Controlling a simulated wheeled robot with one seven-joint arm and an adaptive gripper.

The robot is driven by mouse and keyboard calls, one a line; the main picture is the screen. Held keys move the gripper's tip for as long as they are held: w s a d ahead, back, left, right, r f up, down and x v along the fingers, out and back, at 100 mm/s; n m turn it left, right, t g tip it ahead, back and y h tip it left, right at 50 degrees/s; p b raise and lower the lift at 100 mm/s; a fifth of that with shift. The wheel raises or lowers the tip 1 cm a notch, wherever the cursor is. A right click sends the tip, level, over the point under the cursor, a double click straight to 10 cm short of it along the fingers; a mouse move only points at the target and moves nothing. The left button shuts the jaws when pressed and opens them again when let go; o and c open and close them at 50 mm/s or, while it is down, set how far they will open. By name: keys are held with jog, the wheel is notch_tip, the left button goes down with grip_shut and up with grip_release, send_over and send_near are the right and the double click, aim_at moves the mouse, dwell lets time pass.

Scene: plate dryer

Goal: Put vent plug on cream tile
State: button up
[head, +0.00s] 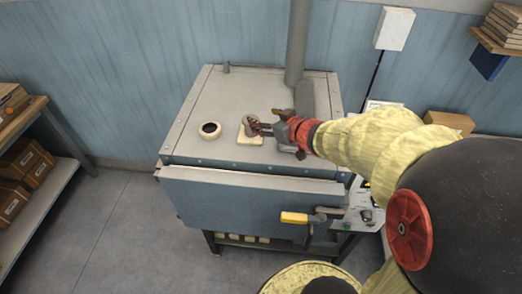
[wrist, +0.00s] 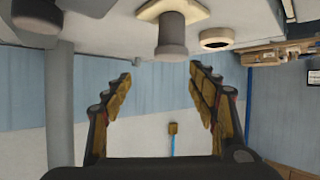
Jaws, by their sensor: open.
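The grey vent plug (head: 249,121) stands on the cream tile (head: 246,139) on top of the dryer. My gripper (head: 262,128) is just right of the plug in the head view. In the wrist view my gripper (wrist: 160,72) is open, its fingers spread and empty, with the plug beyond the tips. The fingers partly cover the tile and plug in the head view.
A round vent opening with a pale rim (head: 209,125) is left of the tile. The flue pipe (head: 297,45) rises behind my gripper. A yellow-handled latch (head: 295,218) is on the dryer's front. Shelves with boxes (head: 25,165) stand at the left.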

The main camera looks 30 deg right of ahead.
jog(key=s+r+m+g+h, duration=0.25)
jog(key=s+r+h, duration=0.25)
jog(key=s+r, duration=0.25)
jog(key=s+a+f+g+y, duration=0.1)
jog(key=s+a+g+y, duration=0.1)
jog(key=s+a, duration=0.5)
jog(key=s+a+f+n+g+y, duration=0.1)
jog(key=s+a+f+g+y, duration=0.1)
jog(key=s+a, duration=0.5)
jog(key=s, duration=0.2)
jog(key=shift+s+a+g, duration=0.3)
jog(key=shift+g, duration=0.05)
notch_tip(320, 180, down, 10)
jog(key=b, duration=1)
